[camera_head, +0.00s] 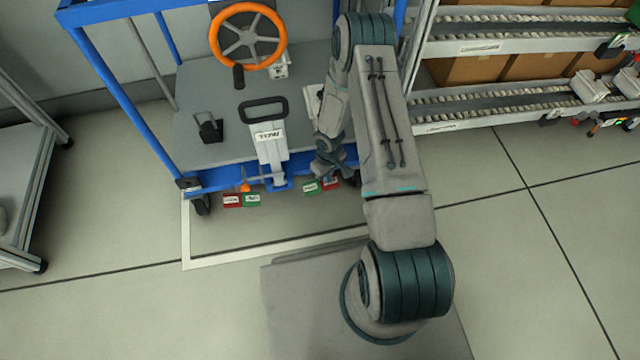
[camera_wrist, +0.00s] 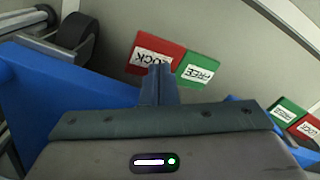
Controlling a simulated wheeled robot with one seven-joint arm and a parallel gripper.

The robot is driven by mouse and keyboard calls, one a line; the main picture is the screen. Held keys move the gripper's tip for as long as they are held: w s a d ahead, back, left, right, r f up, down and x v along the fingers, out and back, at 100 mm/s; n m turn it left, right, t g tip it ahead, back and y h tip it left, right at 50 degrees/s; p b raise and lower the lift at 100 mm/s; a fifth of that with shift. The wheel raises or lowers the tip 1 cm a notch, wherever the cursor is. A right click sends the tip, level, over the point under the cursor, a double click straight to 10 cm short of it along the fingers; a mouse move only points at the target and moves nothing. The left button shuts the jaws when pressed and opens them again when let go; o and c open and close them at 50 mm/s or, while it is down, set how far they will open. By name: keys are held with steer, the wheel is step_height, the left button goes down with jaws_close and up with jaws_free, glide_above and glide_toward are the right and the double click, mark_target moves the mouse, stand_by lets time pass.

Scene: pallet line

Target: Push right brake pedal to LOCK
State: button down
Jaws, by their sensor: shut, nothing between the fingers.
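The right brake's labels hang low at the cart's front edge: a green FREE tag (camera_head: 310,187) and a red LOCK tag (camera_head: 330,183). Both show upside down in the wrist view, red LOCK (camera_wrist: 155,55) beside green FREE (camera_wrist: 197,68). My gripper (camera_wrist: 158,75) is shut and empty, its fingertips in front of the tags, overlapping the lower edge of LOCK near the border with FREE. Whether it touches anything is unclear. In the head view my wrist is just above these tags. The right pedal itself is not seen, probably hidden by my gripper.
The blue-framed cart (camera_head: 120,85) carries an orange steering wheel (camera_head: 248,37) and a drawbar handle (camera_head: 265,108). An orange left pedal (camera_head: 245,186) sits above the other red tag (camera_head: 231,200) and green tag (camera_head: 252,200). A roller rack (camera_head: 480,125) stands right. Floor at front right is clear.

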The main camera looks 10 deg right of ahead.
steer(key=shift+f+b, duration=0.9)
steer(key=shift+f, duration=0.25)
stand_by(0.4)
steer(key=shift+r+p, duration=2.5)
steer(key=shift+r, duration=1.05)
